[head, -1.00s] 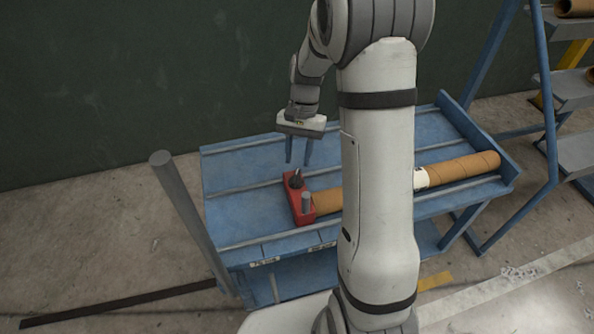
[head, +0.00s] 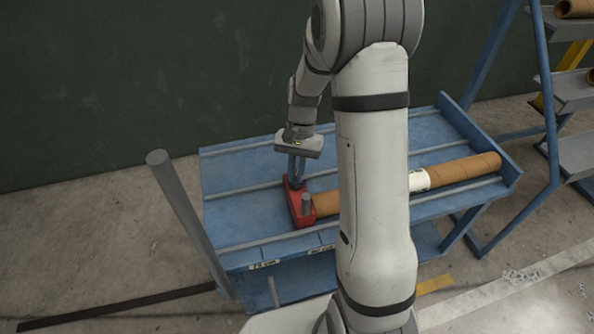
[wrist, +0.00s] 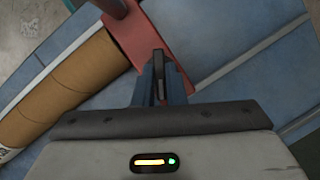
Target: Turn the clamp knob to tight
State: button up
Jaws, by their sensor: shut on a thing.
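The red clamp (head: 302,209) sits on the blue table against the left end of a brown cardboard tube.
The brown tube (head: 465,168) with a white band lies along the blue table (head: 243,212), partly behind my arm. A grey post (head: 185,215) stands at the table's left. A blue-framed rack (head: 550,110) stands at the right. The table's left part is clear.

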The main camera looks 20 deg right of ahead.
jog(key=shift+d, duration=0.1)
grip_shut()
